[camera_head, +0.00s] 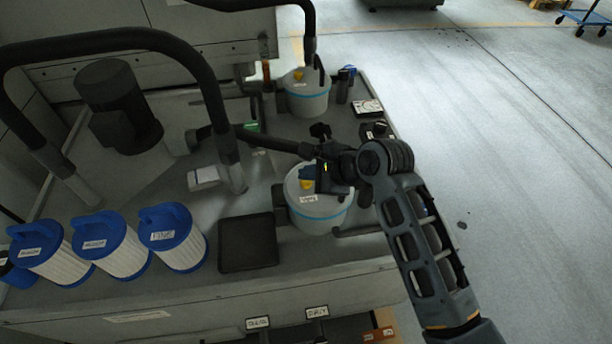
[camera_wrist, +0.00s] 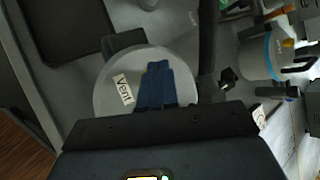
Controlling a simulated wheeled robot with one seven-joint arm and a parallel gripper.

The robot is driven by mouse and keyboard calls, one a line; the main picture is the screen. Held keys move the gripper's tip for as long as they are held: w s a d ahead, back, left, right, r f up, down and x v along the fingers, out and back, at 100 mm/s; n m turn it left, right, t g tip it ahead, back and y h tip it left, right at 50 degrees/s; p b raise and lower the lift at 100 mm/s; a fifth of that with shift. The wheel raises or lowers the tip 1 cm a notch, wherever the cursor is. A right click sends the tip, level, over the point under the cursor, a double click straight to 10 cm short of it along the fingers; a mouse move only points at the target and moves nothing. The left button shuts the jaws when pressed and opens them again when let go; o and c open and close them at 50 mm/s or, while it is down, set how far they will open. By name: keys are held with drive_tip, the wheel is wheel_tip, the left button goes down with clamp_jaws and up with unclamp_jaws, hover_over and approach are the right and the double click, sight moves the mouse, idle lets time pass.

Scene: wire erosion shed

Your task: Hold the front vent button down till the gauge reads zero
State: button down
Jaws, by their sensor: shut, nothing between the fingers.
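The front filter vessel (camera_head: 322,222) is a pale round pot with a blue band and a "Vent" label on its lid. Its yellow vent button (camera_head: 306,185) shows just under the blue fingertips of my gripper (camera_head: 308,174). In the wrist view the shut, empty fingers (camera_wrist: 157,82) lie over the lid (camera_wrist: 112,105), beside the "Vent" label (camera_wrist: 123,89), and hide the button. I cannot tell whether the fingertips touch or press it. No gauge face or reading can be made out.
A similar rear vessel (camera_head: 307,103) with its own yellow button (camera_head: 298,76) stands farther back. A thick black hose (camera_head: 205,85) arches at left. Blue-capped filter cartridges (camera_head: 178,242) and a dark square tray (camera_head: 248,243) occupy the bench front. Open floor lies right.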

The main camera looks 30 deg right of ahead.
sight(309, 184)
drive_tip(key=shift+r+p, duration=0.45)
drive_tip(key=shift+r, duration=0.05)
wheel_tip(309, 184, up, 5)
drive_tip(key=p, duration=0.6)
drive_tip(key=shift+r, duration=0.1)
idle(0.5)
drive_tip(key=s+a+f+n+t+h, duration=0.1)
drive_tip(key=s+f+n+t+h, duration=0.2)
drive_tip(key=s+n, duration=1.1)
drive_tip(key=s+r+n+t, duration=0.1)
drive_tip(key=s+r+n, duration=0.1)
drive_tip(key=s+r, duration=0.3)
drive_tip(key=s+r+n+t, duration=0.1)
drive_tip(key=s+r+n, duration=0.2)
drive_tip(key=s, duration=0.9)
drive_tip(key=s+r+n+t, duration=0.1)
drive_tip(key=s+r+n, duration=0.2)
drive_tip(key=s+r, duration=0.5)
drive_tip(key=shift+s+d+r+h, duration=0.25)
drive_tip(key=shift+d+r+h, duration=0.15)
drive_tip(key=shift+r, duration=0.05)
